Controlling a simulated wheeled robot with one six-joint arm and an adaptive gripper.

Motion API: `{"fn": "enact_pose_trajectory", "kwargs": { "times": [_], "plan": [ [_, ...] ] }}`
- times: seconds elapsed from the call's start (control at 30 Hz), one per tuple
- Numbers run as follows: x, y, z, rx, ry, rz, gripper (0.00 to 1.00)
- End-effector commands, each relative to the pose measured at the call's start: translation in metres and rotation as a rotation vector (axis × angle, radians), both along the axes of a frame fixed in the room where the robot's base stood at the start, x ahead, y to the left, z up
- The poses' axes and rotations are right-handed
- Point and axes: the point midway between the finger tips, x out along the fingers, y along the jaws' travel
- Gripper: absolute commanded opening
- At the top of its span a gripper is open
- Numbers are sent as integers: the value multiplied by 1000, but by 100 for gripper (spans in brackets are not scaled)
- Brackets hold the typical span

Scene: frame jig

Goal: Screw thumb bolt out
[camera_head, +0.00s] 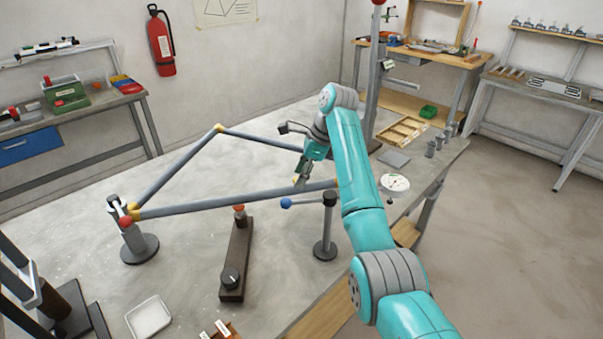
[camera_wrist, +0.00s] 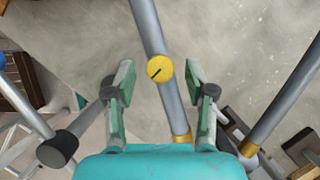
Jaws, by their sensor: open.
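The thumb bolt (camera_wrist: 159,69) shows in the wrist view as a round yellow head with a dark line across it. It sits on a grey frame tube (camera_wrist: 147,25), which also shows in the head view (camera_head: 230,200). My gripper (camera_wrist: 160,76) is open, with one finger on each side of the bolt head. Gaps show between the fingers and the bolt. In the head view my gripper (camera_head: 300,174) is above the front tube near its right end, and the bolt is hard to make out there.
A post with a blue-knobbed lever (camera_head: 286,203) stands in front of the tube. A white tray (camera_head: 149,318) lies at the front. A dial gauge (camera_head: 396,183) is right of my arm.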

Motion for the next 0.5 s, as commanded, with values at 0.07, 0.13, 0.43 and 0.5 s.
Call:
{"fn": "enact_pose_trajectory", "kwargs": {
  "times": [0.07, 0.13, 0.43, 0.5],
  "plan": [
    [0, 0, 0, 0, 0, 0, 55],
    [0, 0, 0, 0, 0, 0, 55],
    [0, 0, 0, 0, 0, 0, 0],
    [0, 0, 0, 0, 1, 1, 0]
  ]
}}
